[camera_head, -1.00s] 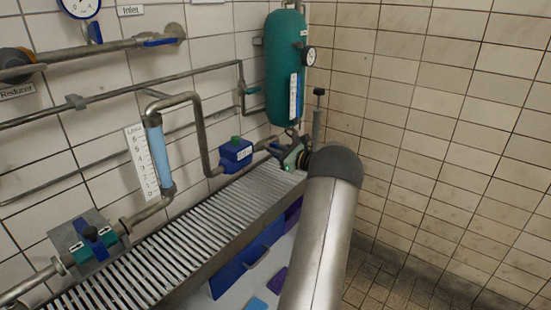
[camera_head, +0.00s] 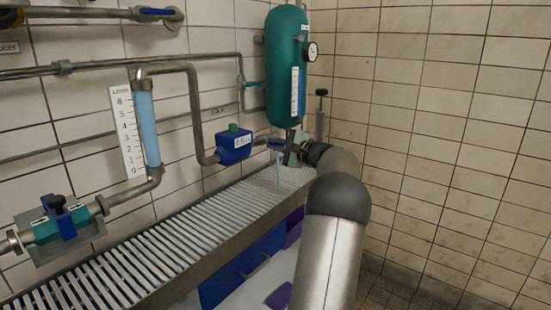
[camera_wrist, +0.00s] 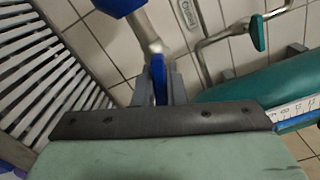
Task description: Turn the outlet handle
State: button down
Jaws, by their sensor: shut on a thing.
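The outlet handle is a small blue lever on the pipe end right of a blue box, low on the tiled wall. In the wrist view the blue handle (camera_wrist: 158,72) stands between the grey fingers of my gripper (camera_wrist: 160,88), which are shut on it. In the head view my gripper (camera_head: 288,149) is at the pipe end below the green tank, and much of the handle is hidden there. A thin blue stream of water (camera_head: 278,170) falls from the pipe end onto the slatted grate (camera_head: 170,248).
The green tank (camera_head: 286,65) with a gauge (camera_head: 311,50) hangs just above my gripper. The blue box (camera_head: 234,146) with a green knob is to its left. A level tube (camera_head: 147,122) and a lower-left valve (camera_head: 58,222) are further left. Tiled wall bounds the right.

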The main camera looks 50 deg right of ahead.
jog(key=shift+f+n+b, duration=0.2)
jog(key=shift+n+b, duration=1.4)
jog(key=shift+b, duration=0.35)
jog(key=c, duration=1.5)
grip_release()
jog(key=shift+r, duration=0.1)
jog(key=shift+s, duration=0.15)
jog(key=s+p, duration=0.1)
jog(key=s, duration=1.6)
jog(key=shift+s+d+p, duration=0.1)
jog(key=shift+s+p, duration=0.05)
jog(key=shift+p, duration=0.2)
